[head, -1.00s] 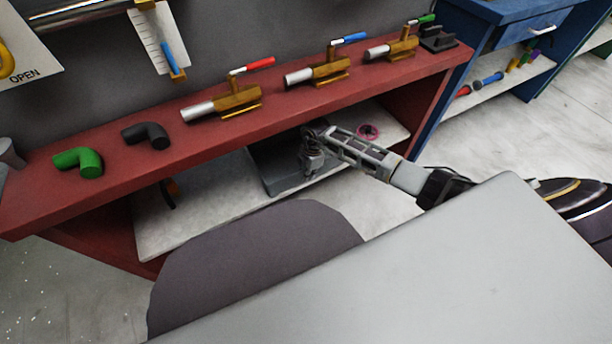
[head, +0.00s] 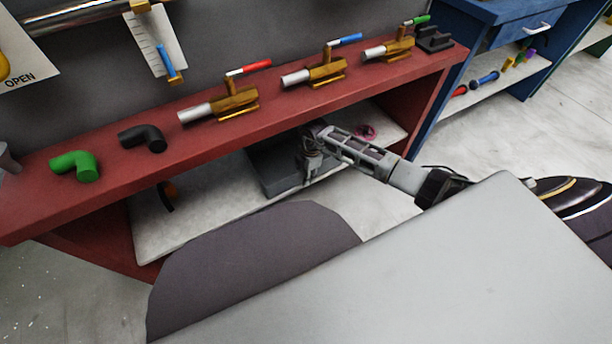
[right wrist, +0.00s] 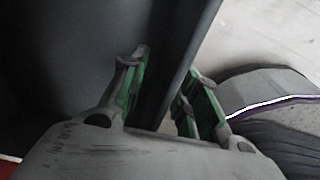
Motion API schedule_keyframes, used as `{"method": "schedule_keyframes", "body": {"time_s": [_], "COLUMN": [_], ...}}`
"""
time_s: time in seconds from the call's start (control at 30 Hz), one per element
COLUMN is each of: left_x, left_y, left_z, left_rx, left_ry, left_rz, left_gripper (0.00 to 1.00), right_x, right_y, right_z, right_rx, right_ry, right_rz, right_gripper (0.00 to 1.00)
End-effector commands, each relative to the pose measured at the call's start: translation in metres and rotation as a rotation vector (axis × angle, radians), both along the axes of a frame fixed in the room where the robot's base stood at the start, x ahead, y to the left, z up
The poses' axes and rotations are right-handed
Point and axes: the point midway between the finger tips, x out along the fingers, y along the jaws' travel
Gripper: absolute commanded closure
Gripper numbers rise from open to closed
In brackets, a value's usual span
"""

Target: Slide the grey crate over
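The grey crate (head: 282,183) stands on the lower shelf (head: 215,217) of the red bench, partly under the bench top. My right gripper (head: 312,168) reaches down to the crate from the right. In the right wrist view its two green-padded fingers (right wrist: 165,98) stand on either side of the crate's dark wall (right wrist: 182,50) and look closed on it. The crate's far side is hidden by the bench top and my arm. My left gripper is not in view.
Valves and pipe elbows (head: 75,165) stand on the red bench top (head: 215,128).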

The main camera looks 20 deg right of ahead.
Motion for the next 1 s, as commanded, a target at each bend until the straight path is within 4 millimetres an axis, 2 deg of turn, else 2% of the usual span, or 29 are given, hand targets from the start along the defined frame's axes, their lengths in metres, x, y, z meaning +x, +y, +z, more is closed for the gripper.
{"method": "schedule_keyframes", "body": {"time_s": [0.17, 0.6, 1.0], "left_x": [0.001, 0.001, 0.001], "left_y": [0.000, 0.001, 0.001], "left_z": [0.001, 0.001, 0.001], "left_rx": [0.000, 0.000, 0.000], "left_ry": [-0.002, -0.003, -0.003], "left_rz": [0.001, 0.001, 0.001], "left_gripper": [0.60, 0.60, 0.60], "right_x": [0.001, 0.001, 0.001], "right_y": [-0.002, -0.008, -0.009], "right_z": [0.014, 0.063, 0.071], "right_rx": [-0.001, 0.000, 0.000], "right_ry": [-0.002, -0.002, -0.001], "right_rz": [0.000, 0.001, 0.000], "right_gripper": [0.70, 0.70, 0.70]}}
